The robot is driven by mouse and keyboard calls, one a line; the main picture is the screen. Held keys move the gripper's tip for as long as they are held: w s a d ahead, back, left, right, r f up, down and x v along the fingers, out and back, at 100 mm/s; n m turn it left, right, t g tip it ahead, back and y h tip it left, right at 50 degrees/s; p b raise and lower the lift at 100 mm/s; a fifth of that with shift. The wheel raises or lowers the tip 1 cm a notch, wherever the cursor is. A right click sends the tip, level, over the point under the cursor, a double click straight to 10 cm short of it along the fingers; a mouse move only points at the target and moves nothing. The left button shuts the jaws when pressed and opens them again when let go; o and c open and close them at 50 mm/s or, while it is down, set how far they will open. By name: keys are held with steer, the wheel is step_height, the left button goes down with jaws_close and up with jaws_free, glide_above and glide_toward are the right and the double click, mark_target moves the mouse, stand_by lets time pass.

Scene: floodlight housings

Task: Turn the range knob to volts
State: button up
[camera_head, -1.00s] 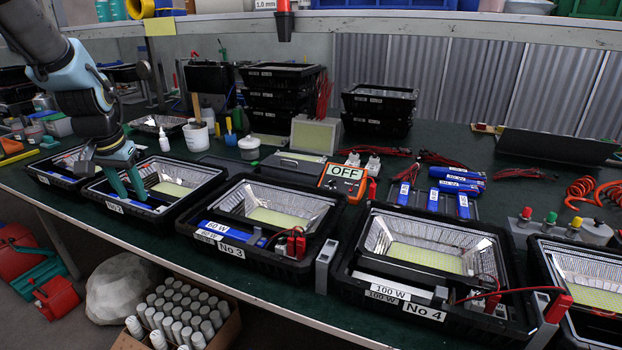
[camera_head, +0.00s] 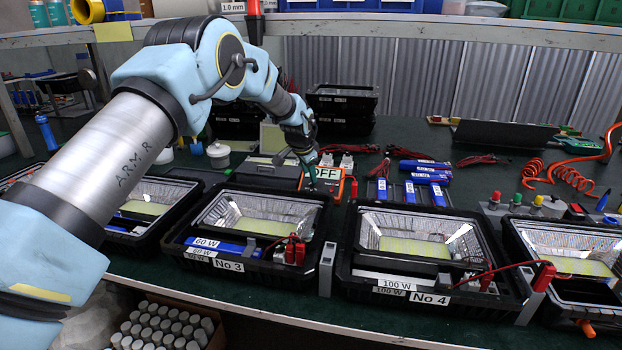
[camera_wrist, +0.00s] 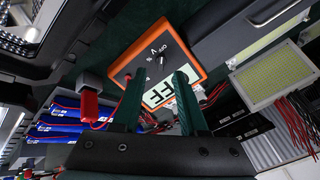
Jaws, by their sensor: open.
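The orange-framed meter (camera_head: 336,190) lies on the green bench behind housings No 3 and No 4. Its display (camera_head: 327,173) reads OFF. My gripper (camera_head: 311,178) is over the left part of the meter, its fingers pointing down. In the wrist view, the meter's grey face (camera_wrist: 150,62) shows printed marks that include a V. My open green fingers (camera_wrist: 158,76) straddle part of the face and cover some of the display. The range knob is not clearly visible; it seems partly hidden by the left finger. I cannot tell whether the fingers touch it.
Housing No 3 (camera_head: 205,258) and housing No 4 (camera_head: 352,272) stand in front of the meter. Blue battery packs (camera_head: 410,192) and red leads lie to its right. A grey lidded box (camera_head: 262,172) is at its left. A stack of black housings (camera_head: 341,105) stands behind.

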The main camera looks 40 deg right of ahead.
mark_target(311, 183)
steer(key=shift+p+x, duration=0.55)
steer(key=shift+x, duration=1.95)
jaws_close()
